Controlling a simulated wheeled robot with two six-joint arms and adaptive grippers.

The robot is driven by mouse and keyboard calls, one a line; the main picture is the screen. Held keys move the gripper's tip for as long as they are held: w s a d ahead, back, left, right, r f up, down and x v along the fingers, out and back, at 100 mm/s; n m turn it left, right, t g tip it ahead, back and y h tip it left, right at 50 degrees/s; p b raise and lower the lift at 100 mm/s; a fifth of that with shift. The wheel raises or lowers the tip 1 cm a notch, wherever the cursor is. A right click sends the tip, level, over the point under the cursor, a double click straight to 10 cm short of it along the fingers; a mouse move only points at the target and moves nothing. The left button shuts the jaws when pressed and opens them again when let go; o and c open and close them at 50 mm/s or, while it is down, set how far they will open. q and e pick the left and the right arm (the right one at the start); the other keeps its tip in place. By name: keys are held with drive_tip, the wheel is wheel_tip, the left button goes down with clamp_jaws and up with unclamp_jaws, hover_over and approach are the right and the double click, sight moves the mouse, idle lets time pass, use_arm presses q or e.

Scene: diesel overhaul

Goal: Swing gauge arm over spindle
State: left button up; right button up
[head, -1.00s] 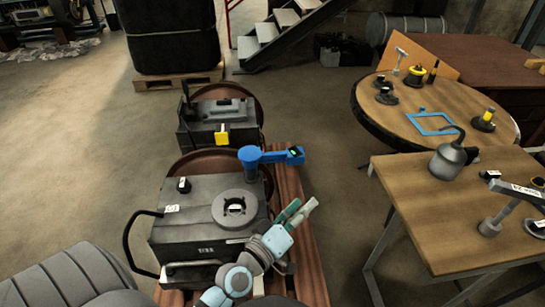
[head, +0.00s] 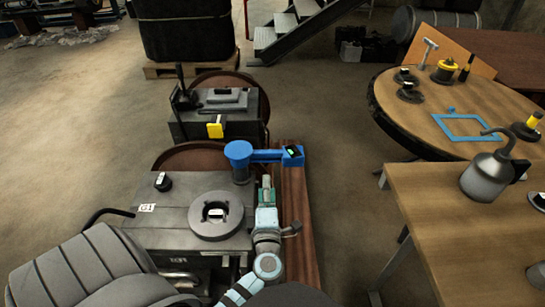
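The blue gauge arm (head: 268,156) stands at the back right of the grey machine box. Its round end (head: 238,153) is on the left above a short post, and its far end with a small dark and green display points right. The grey ring-shaped spindle (head: 216,215) lies on top of the box, in front of the gauge arm, which is not over it. My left gripper (head: 266,182) is beside the box's right edge, just below the gauge arm in the picture. Its fingers overlap in this view, so their opening and any contact are unclear. My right gripper is out of view.
A black knob (head: 163,181) sits on the box's left back corner. A second machine box (head: 218,112) with a yellow tag stands behind. A wooden table (head: 470,200) with an oil can (head: 487,176) is at right, beyond open floor.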

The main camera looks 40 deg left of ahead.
sight(266, 156)
use_arm(q)
drive_tip(key=b+x, duration=0.3)
drive_tip(key=x, duration=1)
drive_tip(key=shift+w+a+f, duration=0.1)
drive_tip(key=shift+w+a, duration=0.1)
drive_tip(key=shift+a, duration=0.1)
drive_tip(key=shift+w+a, duration=0.25)
drive_tip(key=shift+w, duration=0.05)
clamp_jaws()
